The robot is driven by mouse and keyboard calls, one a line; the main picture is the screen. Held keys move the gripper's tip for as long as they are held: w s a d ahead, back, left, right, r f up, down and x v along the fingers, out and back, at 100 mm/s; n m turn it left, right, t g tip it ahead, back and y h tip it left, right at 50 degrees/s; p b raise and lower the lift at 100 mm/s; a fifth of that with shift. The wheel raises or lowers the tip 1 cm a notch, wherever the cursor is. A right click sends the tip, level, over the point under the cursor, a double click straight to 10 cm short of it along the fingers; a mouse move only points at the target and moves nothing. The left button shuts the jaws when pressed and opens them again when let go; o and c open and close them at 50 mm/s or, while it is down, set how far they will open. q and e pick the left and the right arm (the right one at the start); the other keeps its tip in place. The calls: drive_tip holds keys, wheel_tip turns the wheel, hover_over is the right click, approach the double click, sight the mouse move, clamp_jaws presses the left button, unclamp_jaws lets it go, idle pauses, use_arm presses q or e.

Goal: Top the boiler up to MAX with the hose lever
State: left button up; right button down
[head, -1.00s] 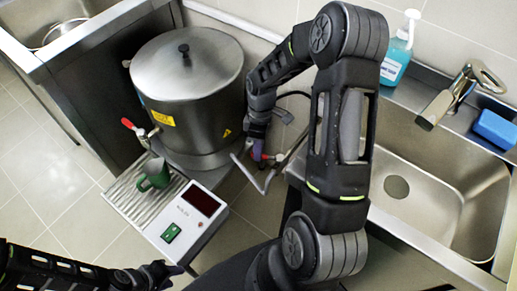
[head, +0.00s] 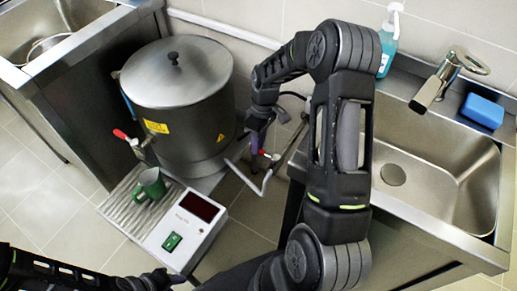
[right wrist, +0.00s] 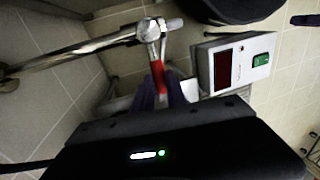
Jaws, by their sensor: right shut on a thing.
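The boiler (head: 178,105) is a large steel pot with a closed lid, on a stand in the head view. A thin blue strip (head: 128,106) shows at its left edge; I cannot read a level or MAX mark. The hose lever (right wrist: 159,76) is red and sits on a metal valve and pipe in the right wrist view; some red also shows in the head view (head: 270,155). My right gripper (right wrist: 161,94) is shut on the lever, right of the boiler in the head view (head: 256,138). My left gripper (head: 164,281) is low in the head view; its jaws are unclear.
A white box with a dark display (head: 200,206) and green switch (head: 172,241) stands before the boiler. A sink (head: 440,180) is right.

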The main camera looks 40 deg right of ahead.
drive_tip(key=shift+d, duration=0.1)
drive_tip(key=c, duration=1.4)
unclamp_jaws()
drive_tip(key=shift+o, duration=0.2)
drive_tip(key=v, duration=0.7)
drive_tip(key=shift+r+p, duration=0.35)
drive_tip(key=shift+r, duration=0.05)
